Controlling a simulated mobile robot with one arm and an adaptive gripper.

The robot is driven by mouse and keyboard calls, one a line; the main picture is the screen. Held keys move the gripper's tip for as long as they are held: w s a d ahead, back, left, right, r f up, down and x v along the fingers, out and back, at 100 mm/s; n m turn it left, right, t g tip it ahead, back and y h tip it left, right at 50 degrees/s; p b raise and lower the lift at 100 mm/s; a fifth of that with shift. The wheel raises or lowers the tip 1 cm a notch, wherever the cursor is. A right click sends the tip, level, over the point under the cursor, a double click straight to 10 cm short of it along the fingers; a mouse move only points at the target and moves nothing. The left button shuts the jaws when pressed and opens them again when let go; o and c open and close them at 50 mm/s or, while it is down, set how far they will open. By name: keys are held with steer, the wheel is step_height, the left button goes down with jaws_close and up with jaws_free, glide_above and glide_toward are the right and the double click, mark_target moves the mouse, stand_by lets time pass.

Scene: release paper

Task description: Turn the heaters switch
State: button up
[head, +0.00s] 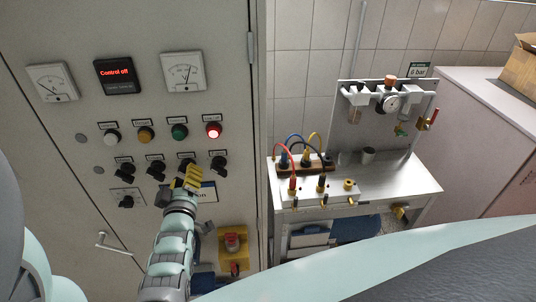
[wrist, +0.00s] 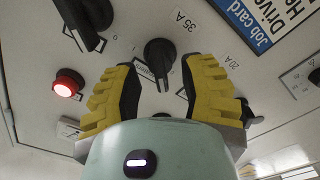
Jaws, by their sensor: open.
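My gripper (head: 191,176) has yellow ribbed fingers and is raised in front of the lower right part of the grey control panel (head: 70,115). It covers part of the third black rotary switch (head: 186,163) in the row. In the wrist view my gripper (wrist: 165,72) is open, its fingers spread either side of a black rotary switch (wrist: 158,52). The switch sits in the gap near the fingertips, and nothing is held. Whether the fingers touch it I cannot tell.
A lit red lamp (head: 213,131) and a "Control off" display (head: 118,75) are on the panel. Another black switch (wrist: 88,18) and a job card (wrist: 268,30) are close to the fingers. A yellow-backed red button (head: 232,241) is below. A metal bench (head: 400,180) stands right.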

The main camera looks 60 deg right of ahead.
steer(key=shift+x, duration=1.1)
jaws_close()
